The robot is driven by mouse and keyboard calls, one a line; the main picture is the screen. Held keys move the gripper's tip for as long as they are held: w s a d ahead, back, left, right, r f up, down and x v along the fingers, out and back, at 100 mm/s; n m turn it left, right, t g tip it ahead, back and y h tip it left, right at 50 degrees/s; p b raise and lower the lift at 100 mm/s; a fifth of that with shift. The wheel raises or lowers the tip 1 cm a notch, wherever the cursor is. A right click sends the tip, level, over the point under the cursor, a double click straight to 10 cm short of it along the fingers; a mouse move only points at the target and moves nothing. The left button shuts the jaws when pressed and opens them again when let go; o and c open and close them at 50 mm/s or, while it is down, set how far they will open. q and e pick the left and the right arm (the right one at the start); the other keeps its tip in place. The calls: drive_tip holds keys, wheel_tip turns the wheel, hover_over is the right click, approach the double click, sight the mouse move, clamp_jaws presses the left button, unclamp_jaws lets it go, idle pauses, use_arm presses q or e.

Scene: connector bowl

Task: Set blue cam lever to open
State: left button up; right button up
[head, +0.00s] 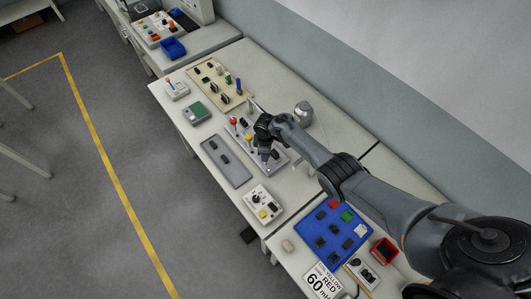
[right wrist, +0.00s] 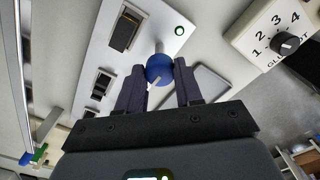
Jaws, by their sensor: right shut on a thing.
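The blue cam lever (right wrist: 160,69) shows in the right wrist view as a blue ball knob on a short metal stem, standing on a light panel (right wrist: 150,14). My right gripper (right wrist: 160,76) has one dark finger on each side of the ball and is shut on it. In the head view my right gripper (head: 266,150) is over the lever panel (head: 240,136), and it hides the blue knob there. My left gripper is in neither view.
A round green light (right wrist: 179,30) and black rocker-like parts (right wrist: 125,30) are on the panel near the lever. A white dial box (right wrist: 279,33) is close by. A grey plate (head: 226,160) lies beside the panel. A blue tray (head: 332,228) is nearer.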

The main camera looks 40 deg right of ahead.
drive_tip(key=shift+n, duration=0.3)
drive_tip(key=o, duration=1)
drive_tip(key=shift+o, duration=0.2)
drive_tip(key=shift+r+p, duration=0.3)
drive_tip(key=shift+r, duration=0.2)
wheel_tip(320, 180, up, 10)
drive_tip(key=p, duration=0.3)
drive_tip(key=shift+f, duration=0.15)
